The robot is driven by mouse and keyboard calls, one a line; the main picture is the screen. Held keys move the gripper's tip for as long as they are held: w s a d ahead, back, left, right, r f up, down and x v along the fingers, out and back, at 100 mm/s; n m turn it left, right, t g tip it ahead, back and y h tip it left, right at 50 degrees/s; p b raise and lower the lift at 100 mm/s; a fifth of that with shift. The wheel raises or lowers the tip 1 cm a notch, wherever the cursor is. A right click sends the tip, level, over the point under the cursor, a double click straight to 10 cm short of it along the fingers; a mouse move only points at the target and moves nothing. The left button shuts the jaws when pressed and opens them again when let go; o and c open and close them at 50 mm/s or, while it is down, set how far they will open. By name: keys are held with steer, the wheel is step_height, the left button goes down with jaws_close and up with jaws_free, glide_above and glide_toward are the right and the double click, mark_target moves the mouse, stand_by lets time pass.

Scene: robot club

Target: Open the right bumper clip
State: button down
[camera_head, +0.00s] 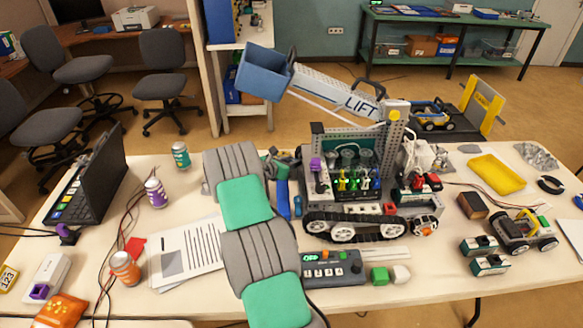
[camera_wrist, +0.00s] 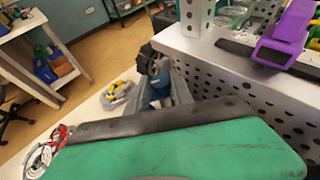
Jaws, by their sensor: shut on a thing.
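A tracked model robot (camera_head: 355,215) with a lift arm stands on the table. A purple clip (camera_head: 316,164) sits at its left side. In the wrist view a purple clip (camera_wrist: 285,35) is close by at the upper right, above a dark strip on the perforated grey body. My grey and green arm reaches up the middle of the head view and hides the table behind it. My gripper (camera_head: 281,166) is mostly hidden between the arm and the model robot, left of the purple clip. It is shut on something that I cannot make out.
A blue bucket (camera_head: 264,73) on the lift boom (camera_head: 340,92) hangs above my arm. A control box (camera_head: 332,268) lies in front of the tracks. A laptop (camera_head: 95,180), cans and papers (camera_head: 188,252) are on the left.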

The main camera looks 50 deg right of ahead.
steer(key=f+m+g+b, duration=0.1)
steer(key=b, duration=0.1)
steer(key=shift+w+g+b, duration=0.15)
steer(key=shift+g+b, duration=0.15)
steer(key=shift+b, duration=0.05)
steer(key=m+g+b, duration=0.3)
steer(key=shift+r+y, duration=0.3)
steer(key=shift+y, duration=0.1)
steer(key=shift+r+g, duration=0.15)
steer(key=shift+g, duration=0.15)
steer(key=c, duration=1.1)
jaws_free()
steer(key=shift+w+r, duration=0.1)
steer(key=b+v, duration=0.1)
steer(key=v, duration=0.6)
steer(key=shift+a+r, duration=0.15)
steer(key=shift+a, duration=0.15)
